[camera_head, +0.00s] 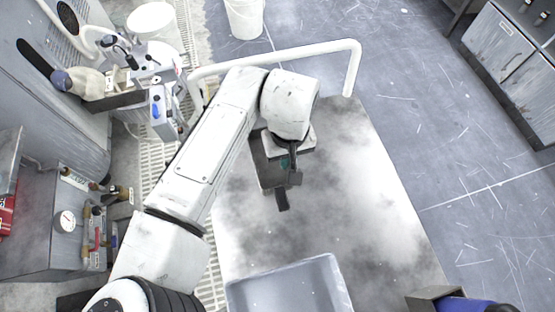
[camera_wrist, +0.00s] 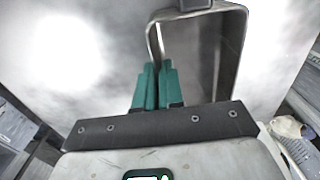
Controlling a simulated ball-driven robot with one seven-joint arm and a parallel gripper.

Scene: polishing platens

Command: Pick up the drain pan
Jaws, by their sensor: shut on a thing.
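The drain pan (camera_head: 268,174) is a dark grey, shallow rectangular pan with a dark tab at its end. In the head view it shows below my wrist, partly covered by it, over the cloudy white platform. My gripper (camera_head: 291,165) is at its right side. In the wrist view my gripper's two green fingers (camera_wrist: 158,68) are close together on the near left rim of the pan (camera_wrist: 228,48). The gripper is shut on that rim. The pan's near part is hidden behind the gripper body. I cannot tell whether the pan touches the surface.
A pale blue-grey tray (camera_head: 290,288) stands on the platform (camera_head: 375,190) at its front edge. A white rail (camera_head: 300,48) runs along the platform's back. Machines and a gauge (camera_head: 65,221) stand at left. The platform's right side is clear.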

